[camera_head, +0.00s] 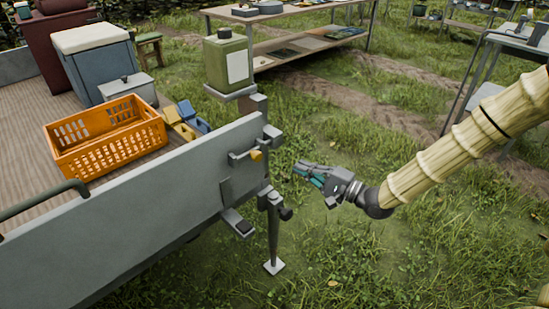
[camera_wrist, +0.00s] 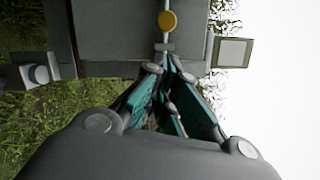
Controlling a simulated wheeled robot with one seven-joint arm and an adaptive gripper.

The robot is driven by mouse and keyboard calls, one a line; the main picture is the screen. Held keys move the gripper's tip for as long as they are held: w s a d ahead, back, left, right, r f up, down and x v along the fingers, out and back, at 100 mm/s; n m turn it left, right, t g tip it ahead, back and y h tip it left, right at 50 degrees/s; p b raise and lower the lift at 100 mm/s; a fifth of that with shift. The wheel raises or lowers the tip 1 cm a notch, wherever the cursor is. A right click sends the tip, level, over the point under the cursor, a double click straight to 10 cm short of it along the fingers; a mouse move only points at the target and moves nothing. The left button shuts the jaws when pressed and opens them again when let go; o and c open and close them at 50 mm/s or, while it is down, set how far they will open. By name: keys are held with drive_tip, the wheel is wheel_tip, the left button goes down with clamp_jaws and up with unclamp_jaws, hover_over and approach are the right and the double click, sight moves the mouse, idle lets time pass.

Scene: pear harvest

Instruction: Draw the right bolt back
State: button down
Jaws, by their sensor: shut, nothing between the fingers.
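The right bolt (camera_head: 241,154) is a thin metal rod on the outer face of the grey trailer's side panel (camera_head: 150,210), near its right end.
A post with a support leg (camera_head: 273,235) stands at the trailer corner. A green canister (camera_head: 226,60) sits on a small shelf above it. An orange crate (camera_head: 108,150) lies on the trailer bed. Grass to the right of the trailer is open.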

idle(0.3)
drive_tip(key=x, duration=1)
